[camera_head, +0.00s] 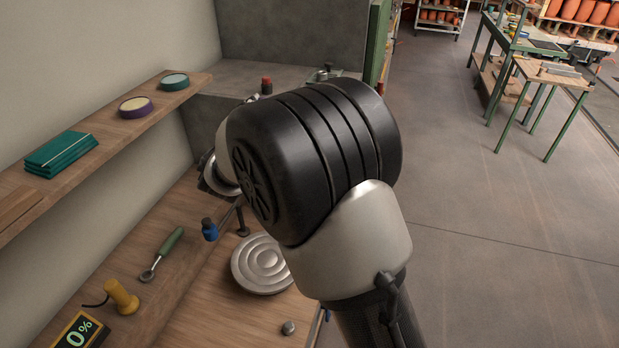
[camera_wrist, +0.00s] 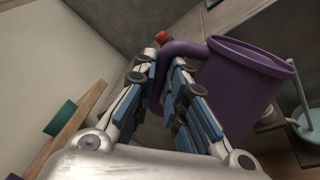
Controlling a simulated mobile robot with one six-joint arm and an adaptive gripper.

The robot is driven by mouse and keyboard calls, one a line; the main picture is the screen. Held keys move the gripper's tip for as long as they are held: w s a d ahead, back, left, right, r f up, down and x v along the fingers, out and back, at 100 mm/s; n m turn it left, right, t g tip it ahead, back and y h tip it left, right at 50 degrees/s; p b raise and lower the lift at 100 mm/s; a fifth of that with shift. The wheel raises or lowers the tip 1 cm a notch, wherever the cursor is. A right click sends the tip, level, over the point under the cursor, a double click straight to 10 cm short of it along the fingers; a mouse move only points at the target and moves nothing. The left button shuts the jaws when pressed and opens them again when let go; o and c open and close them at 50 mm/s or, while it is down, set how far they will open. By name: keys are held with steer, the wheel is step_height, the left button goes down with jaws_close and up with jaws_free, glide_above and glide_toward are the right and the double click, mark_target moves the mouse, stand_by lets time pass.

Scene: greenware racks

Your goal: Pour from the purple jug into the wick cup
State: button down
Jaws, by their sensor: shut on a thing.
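The purple jug (camera_wrist: 238,90) shows in the wrist view, tilted in the picture, with its open rim at the upper right. Its handle (camera_wrist: 184,48) reaches between the fingers of my gripper (camera_wrist: 166,66), which is shut on it. In the head view my arm hides the jug and most of the gripper. A pale blue dish or cup (camera_wrist: 308,124) with a thin upright rod stands right of the jug in the wrist view, cut by the frame edge. It may be the wick cup; I cannot tell. The jug's contents are not visible.
The wooden bench holds a ringed grey disc (camera_head: 264,263), a green-handled tool (camera_head: 163,252), a yellow piece (camera_head: 122,297) and a "0%" display (camera_head: 78,333). A wall shelf (camera_head: 110,148) runs above at left. A red-capped item (camera_head: 266,86) stands by the grey counter (camera_head: 235,78).

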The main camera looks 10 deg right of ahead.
steer(key=shift+r, duration=0.1)
steer(key=a+n, duration=0.1)
steer(key=a+f+n, duration=0.1)
steer(key=n, duration=0.1)
steer(key=w+a+f+n, duration=0.1)
steer(key=a+n, duration=0.1)
steer(key=shift+w+a+f+n, duration=0.25)
steer(key=shift+a+f+n, duration=0.75)
steer(key=shift+n, duration=0.55)
steer(key=shift+w+a+f+n, duration=0.25)
steer(key=shift+a+f+n, duration=0.75)
steer(key=shift+n, duration=0.55)
